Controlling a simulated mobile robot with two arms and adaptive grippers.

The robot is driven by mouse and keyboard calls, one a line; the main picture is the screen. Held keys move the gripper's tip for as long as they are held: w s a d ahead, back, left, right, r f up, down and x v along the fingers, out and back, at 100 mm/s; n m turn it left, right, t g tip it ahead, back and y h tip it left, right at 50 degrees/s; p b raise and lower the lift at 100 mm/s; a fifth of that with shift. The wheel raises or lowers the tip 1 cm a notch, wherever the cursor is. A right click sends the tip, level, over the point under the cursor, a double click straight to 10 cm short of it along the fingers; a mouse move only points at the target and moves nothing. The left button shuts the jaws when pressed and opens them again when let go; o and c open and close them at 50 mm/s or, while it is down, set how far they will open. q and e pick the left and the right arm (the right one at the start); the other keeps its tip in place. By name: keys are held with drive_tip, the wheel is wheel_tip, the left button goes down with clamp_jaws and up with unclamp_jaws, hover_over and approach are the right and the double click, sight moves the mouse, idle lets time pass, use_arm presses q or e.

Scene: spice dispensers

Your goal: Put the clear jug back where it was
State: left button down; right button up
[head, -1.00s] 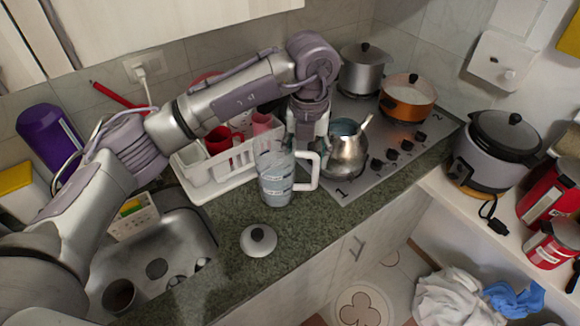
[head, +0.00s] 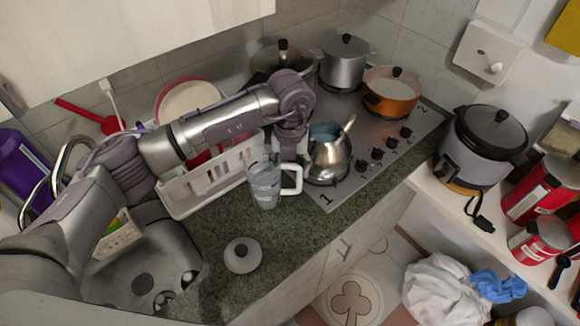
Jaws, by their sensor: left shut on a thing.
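The clear jug (head: 265,186) with a white handle stands upright at the green stone counter, between the white dish rack and the stove. I cannot tell whether its base touches the counter. My left gripper (head: 282,157) reaches down from above and is shut on the jug near its upper part; its fingertips are partly hidden by the jug and my arm. My right gripper is not in view.
A grey lid (head: 242,255) lies on the counter in front of the jug. A metal kettle (head: 331,160) stands close to its right on the stove (head: 375,178). The white dish rack (head: 185,195) is on its left, beside the sink (head: 150,258). Counter beyond the lid is clear.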

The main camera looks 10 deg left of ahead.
use_arm(q)
drive_tip(key=shift+f, duration=0.8)
drive_tip(key=shift+s+f, duration=0.1)
drive_tip(key=shift+c, duration=1.3)
unclamp_jaws()
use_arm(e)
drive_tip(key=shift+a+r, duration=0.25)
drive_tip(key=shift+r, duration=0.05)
use_arm(q)
drive_tip(key=shift+r, duration=0.2)
wheel_tip(320, 180, up, 11)
drive_tip(key=b, duration=0.5)
drive_tip(key=shift+r, duration=0.4)
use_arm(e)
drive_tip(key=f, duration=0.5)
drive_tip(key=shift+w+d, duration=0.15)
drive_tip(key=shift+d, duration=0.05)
